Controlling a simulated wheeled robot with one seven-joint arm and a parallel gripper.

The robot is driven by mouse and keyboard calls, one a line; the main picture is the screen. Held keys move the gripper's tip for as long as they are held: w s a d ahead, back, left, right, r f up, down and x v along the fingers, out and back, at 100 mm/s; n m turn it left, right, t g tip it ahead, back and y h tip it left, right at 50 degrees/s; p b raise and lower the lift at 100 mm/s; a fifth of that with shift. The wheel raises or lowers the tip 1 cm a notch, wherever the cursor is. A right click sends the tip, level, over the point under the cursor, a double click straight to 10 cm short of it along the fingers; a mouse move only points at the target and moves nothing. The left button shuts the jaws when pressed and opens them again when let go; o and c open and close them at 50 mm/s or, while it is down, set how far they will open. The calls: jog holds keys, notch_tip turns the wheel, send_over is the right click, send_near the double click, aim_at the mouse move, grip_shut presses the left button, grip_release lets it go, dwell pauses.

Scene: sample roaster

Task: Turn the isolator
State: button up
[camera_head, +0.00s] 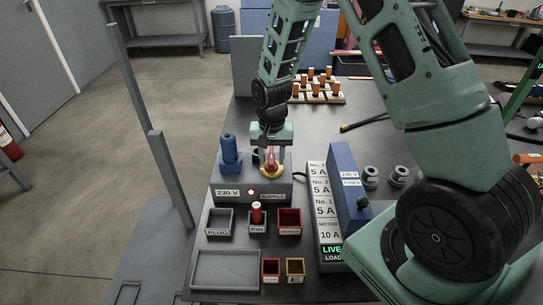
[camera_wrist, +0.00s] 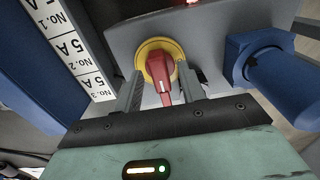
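The isolator is a red handle on a yellow round plate (camera_head: 271,170), on top of the grey supply box (camera_head: 231,193) marked 230 V. In the wrist view the red handle (camera_wrist: 162,76) points toward my gripper, with a white mark on it. My gripper (camera_head: 270,155) is above the isolator, pointing down. In the wrist view its two fingers (camera_wrist: 160,88) stand apart on either side of the handle. Gaps seem to show between the fingers and the handle. A small red lamp (camera_head: 251,192) glows on the box front.
A blue plug (camera_head: 230,150) stands on the box's left. To the right is a fuse board (camera_head: 326,215) with a green LIVE label and a blue cover (camera_head: 347,185). Small trays (camera_head: 219,221) sit in front, one holding a red-topped piece. Orange-handled pieces (camera_head: 317,87) stand behind.

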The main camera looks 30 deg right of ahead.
grip_shut()
jog(key=shift+r+n, duration=0.1)
jog(key=shift+n, duration=0.2)
jog(key=n+p, duration=0.1)
jog(key=n, duration=0.2)
jog(key=shift+n+p, duration=0.3)
jog(key=shift+p, duration=0.05)
jog(key=n+p, duration=0.1)
jog(key=n, duration=0.3)
jog(key=shift+n+p, duration=0.3)
jog(key=shift+p, duration=0.05)
jog(key=n+p, duration=0.2)
jog(key=n, duration=0.3)
jog(key=shift+r, duration=0.1)
jog(key=shift+n+p, duration=0.7)
jog(key=shift+n, duration=1.3)
